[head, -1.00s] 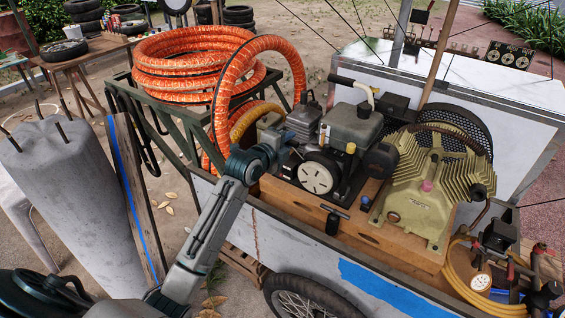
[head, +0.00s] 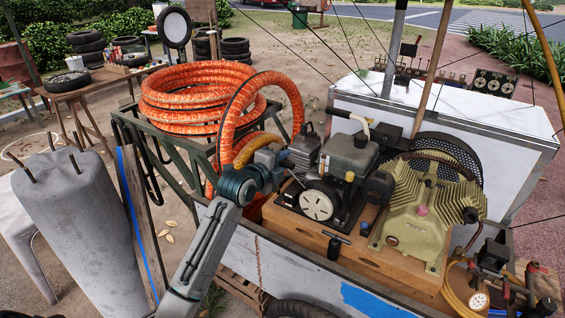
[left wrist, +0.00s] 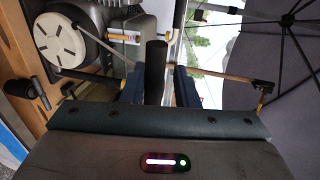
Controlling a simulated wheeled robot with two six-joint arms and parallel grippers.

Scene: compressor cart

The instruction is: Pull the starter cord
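The small engine (head: 345,165) sits on the wooden base of the cart, with its round white starter cover (head: 317,205) facing me. The cover also shows at the upper left in the left wrist view (left wrist: 60,40). My left gripper (head: 273,172) is left of the engine, beside the orange hose. In the left wrist view its blue fingers (left wrist: 160,88) are close around a dark cylinder, the starter handle (left wrist: 156,65). A thin cord (left wrist: 108,52) runs from the cover toward the handle. The cord's end at the handle is hidden. My right gripper is out of view.
A finned compressor (head: 425,215) stands right of the engine. A black T-shaped handle (head: 334,246) stands at the base's front edge. The orange hose (head: 190,120) lies coiled on a green rack and arches close to my gripper. A grey concrete block (head: 75,220) stands at left.

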